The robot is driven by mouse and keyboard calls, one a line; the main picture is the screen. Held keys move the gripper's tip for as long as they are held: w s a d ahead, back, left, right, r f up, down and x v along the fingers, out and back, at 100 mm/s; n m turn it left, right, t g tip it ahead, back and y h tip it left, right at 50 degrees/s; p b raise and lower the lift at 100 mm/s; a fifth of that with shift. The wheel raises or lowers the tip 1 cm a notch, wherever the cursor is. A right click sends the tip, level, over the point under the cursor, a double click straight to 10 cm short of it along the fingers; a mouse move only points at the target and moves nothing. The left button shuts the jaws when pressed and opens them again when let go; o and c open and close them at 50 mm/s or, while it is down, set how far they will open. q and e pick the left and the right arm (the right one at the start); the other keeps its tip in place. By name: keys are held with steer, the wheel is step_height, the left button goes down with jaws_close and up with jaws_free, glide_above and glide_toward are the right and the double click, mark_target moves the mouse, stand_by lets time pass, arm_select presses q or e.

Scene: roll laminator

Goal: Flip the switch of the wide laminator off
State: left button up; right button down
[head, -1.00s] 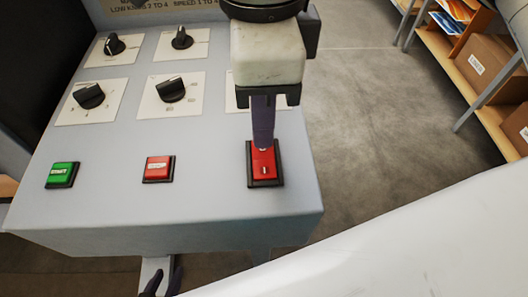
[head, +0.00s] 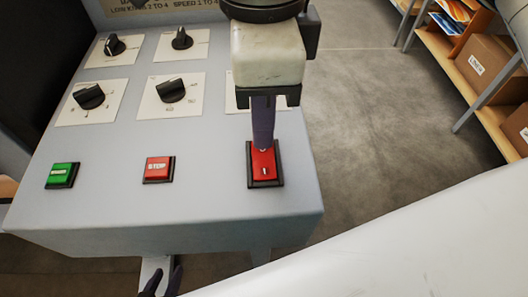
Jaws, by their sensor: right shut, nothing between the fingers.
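The red rocker switch (head: 265,171) sits in a black frame at the right front of the laminator's grey control panel (head: 210,215). A white mark shows on its lower half. My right gripper (head: 263,146) is shut, points down from above, and its fingertips are at the upper half of the switch, seemingly touching it. They hide part of that upper half. My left gripper (head: 164,284) is low at the bottom edge, below the panel's front, partly cut off; its dark fingers look apart with nothing visible between them.
A red stop button (head: 158,169) and a green button (head: 62,175) lie left of the switch. Several black knobs (head: 171,90) stand behind them. Shelves with boxes (head: 488,68) are at the right. A large white surface (head: 420,235) covers the lower right.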

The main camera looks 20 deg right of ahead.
steer(key=shift+f+b, duration=0.8)
steer(key=shift+b, duration=0.05)
stand_by(0.7)
steer(key=shift+r, duration=0.2)
step_height(320, 180, up, 7)
steer(key=p, duration=0.4)
steer(key=shift+f, duration=0.15)
